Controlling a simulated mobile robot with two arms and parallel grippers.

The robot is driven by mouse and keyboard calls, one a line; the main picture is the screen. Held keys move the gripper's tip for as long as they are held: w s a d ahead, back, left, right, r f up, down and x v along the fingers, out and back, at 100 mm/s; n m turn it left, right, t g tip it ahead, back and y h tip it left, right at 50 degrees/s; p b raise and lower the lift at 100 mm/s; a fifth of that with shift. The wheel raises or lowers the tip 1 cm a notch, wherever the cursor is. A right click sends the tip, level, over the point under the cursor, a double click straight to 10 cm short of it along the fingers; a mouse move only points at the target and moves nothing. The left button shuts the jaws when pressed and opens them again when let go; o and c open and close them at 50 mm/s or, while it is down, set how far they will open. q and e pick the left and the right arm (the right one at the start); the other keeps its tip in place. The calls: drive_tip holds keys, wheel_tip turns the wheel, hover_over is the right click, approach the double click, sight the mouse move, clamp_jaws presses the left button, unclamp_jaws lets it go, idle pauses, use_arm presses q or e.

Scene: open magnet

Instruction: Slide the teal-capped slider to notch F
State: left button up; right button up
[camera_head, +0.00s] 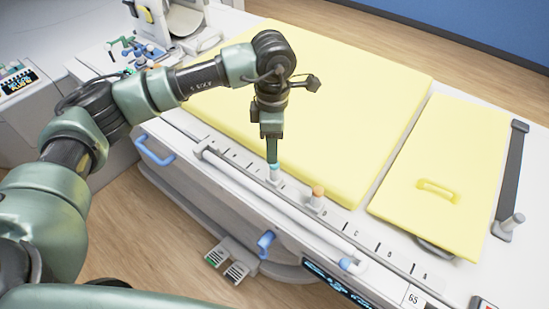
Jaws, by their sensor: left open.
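The teal-capped slider (275,173) stands upright on the rail (365,246) along the near edge of the white table. My left gripper (272,155) points straight down at it, its fingertips at or just above the teal cap. The left gripper is open; the picture does not show clearly whether the fingers touch the cap. Small letters and tick marks run along the rail; a C reads to the right of the sliders, but the F mark cannot be made out. My right gripper is not in view.
An orange-capped slider (317,199) stands on the rail just right of the teal one. A large yellow pad (350,100) lies behind the rail, and a smaller yellow pad with a handle (455,165) lies at right. Blue handles (266,243) stick out from the table's front.

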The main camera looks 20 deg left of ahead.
sight(274, 172)
use_arm(q)
wheel_tip(274, 172, down, 7)
drive_tip(key=shift+s+d+r+p, duration=0.1)
drive_tip(key=shift+p, duration=0.85)
clamp_jaws()
idle(0.7)
